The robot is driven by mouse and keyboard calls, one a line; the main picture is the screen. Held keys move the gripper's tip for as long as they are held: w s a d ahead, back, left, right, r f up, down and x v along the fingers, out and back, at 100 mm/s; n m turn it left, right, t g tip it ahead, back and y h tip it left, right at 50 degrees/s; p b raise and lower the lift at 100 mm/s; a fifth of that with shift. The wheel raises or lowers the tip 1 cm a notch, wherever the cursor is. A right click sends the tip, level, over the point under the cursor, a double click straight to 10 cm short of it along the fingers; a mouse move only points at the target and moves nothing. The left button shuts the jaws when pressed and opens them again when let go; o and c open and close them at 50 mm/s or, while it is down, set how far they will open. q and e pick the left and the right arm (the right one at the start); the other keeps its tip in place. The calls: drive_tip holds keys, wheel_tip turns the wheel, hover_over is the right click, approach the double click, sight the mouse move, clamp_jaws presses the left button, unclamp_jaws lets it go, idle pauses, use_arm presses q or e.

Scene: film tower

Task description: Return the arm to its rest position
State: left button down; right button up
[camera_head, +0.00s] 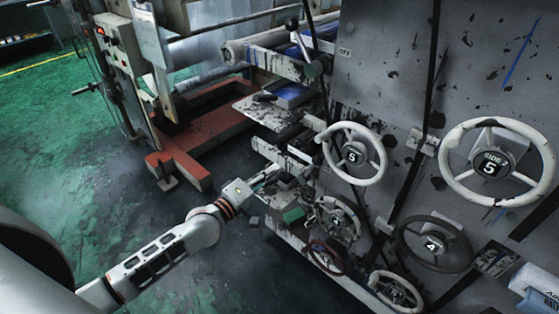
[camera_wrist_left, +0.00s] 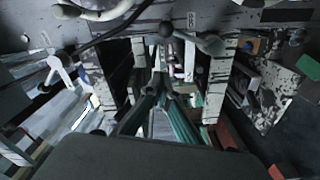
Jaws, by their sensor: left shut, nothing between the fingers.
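My left arm (camera_head: 165,258) is white and reaches in from the lower left in the head view. Its gripper (camera_head: 268,178) is shut and empty, close to the low paint-marked ledges of the grey machine. In the left wrist view the gripper (camera_wrist_left: 160,88) shows at the middle, its fingers together in front of the machine's levers and bars. My right gripper is not in view.
The grey machine panel carries white handwheels (camera_head: 354,153) and a dark handwheel (camera_head: 435,243). A red floor frame (camera_head: 183,158) stands behind the arm. The green floor (camera_head: 45,110) at left is open.

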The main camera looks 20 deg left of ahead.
use_arm(q)
drive_tip(key=s+d+f+m+g+y, duration=0.1)
drive_tip(key=s+d+f+m+g, duration=0.1)
drive_tip(key=s+f+m, duration=0.5)
drive_tip(key=s+d+f+m+g+y, duration=0.2)
drive_tip(key=s+f+m+g, duration=0.2)
drive_tip(key=s+f+m, duration=0.4)
drive_tip(key=s+f, duration=0.2)
drive_tip(key=s, duration=0.4)
drive_tip(key=s+f, duration=0.3)
drive_tip(key=s, duration=0.4)
drive_tip(key=shift+s+d+g+y, duration=0.15)
drive_tip(key=shift+d+g+y, duration=0.1)
drive_tip(key=shift+g+y, duration=0.05)
